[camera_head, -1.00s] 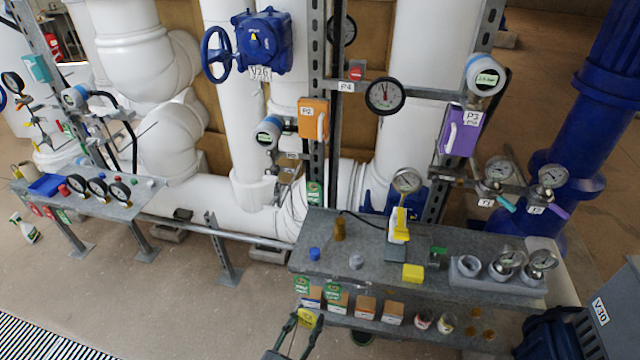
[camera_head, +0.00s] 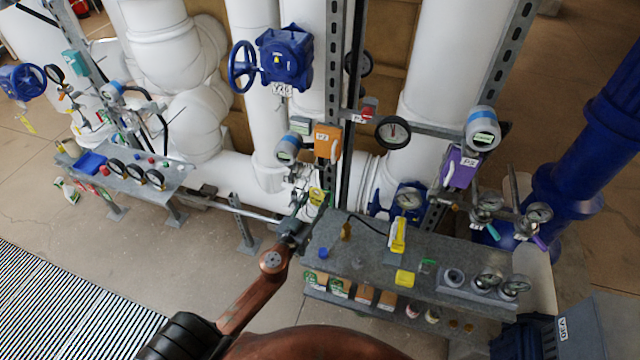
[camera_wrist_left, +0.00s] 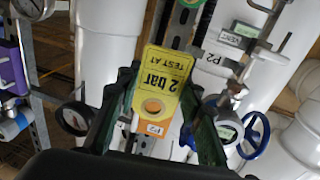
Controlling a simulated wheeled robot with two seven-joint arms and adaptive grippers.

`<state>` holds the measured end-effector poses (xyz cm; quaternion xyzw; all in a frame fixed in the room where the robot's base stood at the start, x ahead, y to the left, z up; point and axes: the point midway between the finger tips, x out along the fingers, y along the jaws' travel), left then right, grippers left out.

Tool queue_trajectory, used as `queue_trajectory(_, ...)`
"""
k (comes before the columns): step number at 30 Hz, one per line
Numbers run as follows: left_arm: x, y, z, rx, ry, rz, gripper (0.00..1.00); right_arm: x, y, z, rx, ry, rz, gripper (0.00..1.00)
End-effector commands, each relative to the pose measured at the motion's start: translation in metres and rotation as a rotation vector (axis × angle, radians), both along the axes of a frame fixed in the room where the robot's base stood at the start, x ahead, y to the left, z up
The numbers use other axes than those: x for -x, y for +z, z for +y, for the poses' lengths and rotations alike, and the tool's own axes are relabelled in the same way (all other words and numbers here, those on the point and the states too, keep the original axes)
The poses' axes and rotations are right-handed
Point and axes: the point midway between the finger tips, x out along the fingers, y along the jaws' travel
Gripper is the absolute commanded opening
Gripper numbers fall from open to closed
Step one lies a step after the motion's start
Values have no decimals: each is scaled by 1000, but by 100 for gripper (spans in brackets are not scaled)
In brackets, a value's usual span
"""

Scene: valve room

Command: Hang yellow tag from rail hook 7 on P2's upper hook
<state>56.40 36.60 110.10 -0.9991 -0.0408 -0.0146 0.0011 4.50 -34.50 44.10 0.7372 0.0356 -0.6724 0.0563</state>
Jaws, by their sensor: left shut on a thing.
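My left gripper (camera_head: 300,220) is shut on a yellow tag (camera_head: 317,196) in the head view, held just below the orange P2 box (camera_head: 327,142). In the left wrist view the tag (camera_wrist_left: 160,85) hangs between the dark fingers (camera_wrist_left: 155,110), its print "2 bar TEST AT" upside down. It has a round hole, and the orange P2 box (camera_wrist_left: 145,126) shows partly behind it. A grey label reading P2 (camera_wrist_left: 221,60) is on the pipework beside it. P2's upper hook cannot be made out. My right gripper is not in view.
A steel post (camera_head: 332,70), a blue valve (camera_head: 284,55) and white pipes crowd round P2. The purple P3 box (camera_head: 460,165) is to the right.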

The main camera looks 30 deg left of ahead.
Motion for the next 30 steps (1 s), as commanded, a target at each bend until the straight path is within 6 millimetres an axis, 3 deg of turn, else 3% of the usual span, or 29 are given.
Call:
queue_trajectory(16, -32, 3, 8, 0, -1, -1, 25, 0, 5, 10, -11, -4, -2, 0)
queue_trajectory(27, -59, 2, 14, 0, -2, 0, 25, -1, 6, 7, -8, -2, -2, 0)
queue_trajectory(30, -58, 1, 14, 1, -2, 1, 25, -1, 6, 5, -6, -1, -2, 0)
